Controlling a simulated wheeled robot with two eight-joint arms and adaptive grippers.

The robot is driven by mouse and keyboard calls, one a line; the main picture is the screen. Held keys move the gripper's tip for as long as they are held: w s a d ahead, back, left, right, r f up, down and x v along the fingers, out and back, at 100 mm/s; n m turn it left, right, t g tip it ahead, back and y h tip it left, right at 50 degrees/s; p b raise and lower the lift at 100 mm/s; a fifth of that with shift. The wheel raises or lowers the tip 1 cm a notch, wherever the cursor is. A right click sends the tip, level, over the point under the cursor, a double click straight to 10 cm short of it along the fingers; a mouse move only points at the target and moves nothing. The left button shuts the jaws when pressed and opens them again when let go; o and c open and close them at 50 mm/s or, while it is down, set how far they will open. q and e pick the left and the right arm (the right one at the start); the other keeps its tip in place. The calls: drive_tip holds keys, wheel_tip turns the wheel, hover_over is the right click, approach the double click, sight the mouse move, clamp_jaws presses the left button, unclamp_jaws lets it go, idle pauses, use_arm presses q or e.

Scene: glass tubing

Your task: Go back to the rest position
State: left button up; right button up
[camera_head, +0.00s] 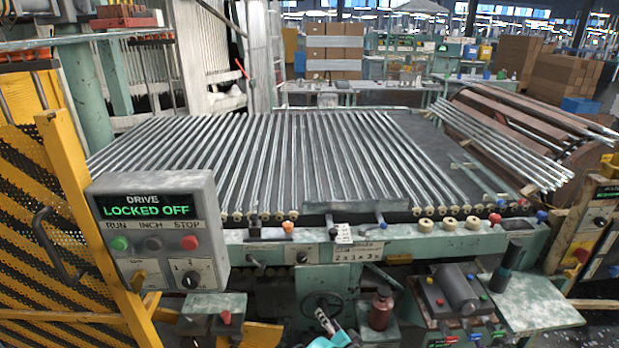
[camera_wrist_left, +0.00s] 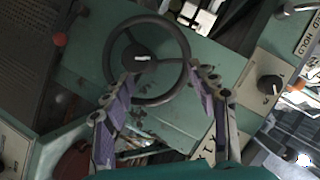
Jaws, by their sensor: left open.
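My left gripper (camera_head: 326,318) shows at the bottom middle of the head view, in front of the lower part of the green machine. In the left wrist view its two fingers (camera_wrist_left: 164,80) are spread apart with nothing between them. The dark handwheel (camera_wrist_left: 185,82) lies beyond the fingertips, its rim partly between them in the picture. I cannot tell whether the fingers touch it. The handwheel (camera_head: 308,299) also shows in the head view, just behind the gripper. My right gripper is not in view.
A grey control box (camera_head: 150,190) reading "DRIVE LOCKED OFF" hangs at the left by a yellow mesh guard (camera_head: 30,220). Glass tubes (camera_head: 270,160) lie in rows across the machine bed. A dark red bottle (camera_head: 381,308) stands close right of my gripper, with a button panel (camera_head: 455,300) beyond.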

use_arm(q)
drive_tip(key=a+r+n+g, duration=0.2)
drive_tip(key=a+r+g, duration=0.1)
drive_tip(key=a+r, duration=0.8)
drive_tip(key=s+a+r+n+g+h, duration=0.1)
drive_tip(key=s+a+r, duration=0.3)
drive_tip(key=r, duration=0.1)
drive_tip(key=s+a+r+g+h, duration=0.1)
drive_tip(key=s+a+r, duration=0.25)
drive_tip(key=r, duration=0.25)
drive_tip(key=s+a+r+n+h, duration=0.1)
drive_tip(key=s+a, duration=0.2)
drive_tip(key=s, duration=0.9)
drive_tip(key=s+a+r+n+g+h, duration=0.1)
drive_tip(key=s+a+r+n+h, duration=0.1)
drive_tip(key=s, duration=0.9)
drive_tip(key=shift+s+a+n, duration=0.3)
drive_tip(key=shift+s+a, duration=0.05)
drive_tip(key=shift+a, duration=0.3)
drive_tip(key=shift+f, duration=0.1)
